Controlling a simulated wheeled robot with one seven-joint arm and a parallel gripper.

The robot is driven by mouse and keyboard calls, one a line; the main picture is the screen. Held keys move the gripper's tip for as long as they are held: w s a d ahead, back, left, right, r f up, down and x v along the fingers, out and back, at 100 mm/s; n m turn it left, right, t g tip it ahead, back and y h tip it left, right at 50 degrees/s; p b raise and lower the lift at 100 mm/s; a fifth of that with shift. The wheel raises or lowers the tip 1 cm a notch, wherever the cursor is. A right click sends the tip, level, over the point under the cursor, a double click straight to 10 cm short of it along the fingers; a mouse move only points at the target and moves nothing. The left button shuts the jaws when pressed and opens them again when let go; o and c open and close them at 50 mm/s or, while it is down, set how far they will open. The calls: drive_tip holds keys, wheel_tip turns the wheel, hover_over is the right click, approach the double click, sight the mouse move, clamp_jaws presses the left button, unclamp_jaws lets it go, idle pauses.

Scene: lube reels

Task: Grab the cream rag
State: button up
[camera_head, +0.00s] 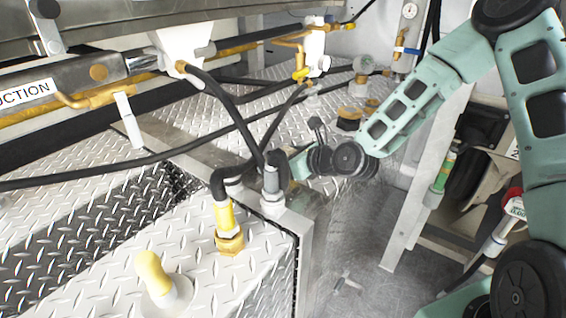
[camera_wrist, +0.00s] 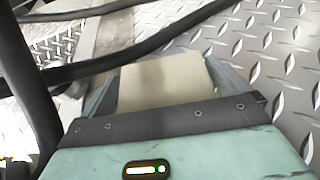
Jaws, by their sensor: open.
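A pale cream, flat-faced piece, which looks like the cream rag (camera_wrist: 163,86), shows in the wrist view between the two grey fingers of my gripper (camera_wrist: 168,64). The fingers are apart, one along each side of it. Whether they touch it I cannot tell. The dark palm bar hides its near edge. In the head view my gripper (camera_head: 299,165) is at the end of the arm near the black hoses. Its fingertips are hidden there, and I cannot make out the rag in that view.
Black hoses (camera_head: 237,122) cross close to my gripper and also show in the wrist view (camera_wrist: 130,50). A hose fitting with a yellow sleeve (camera_head: 225,217) and a cream-yellow knob (camera_head: 152,272) stand on the diamond-plate top (camera_head: 205,285). Grey floor (camera_head: 385,275) is open at lower right.

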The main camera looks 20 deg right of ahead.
drive_tip(key=c, duration=0.7)
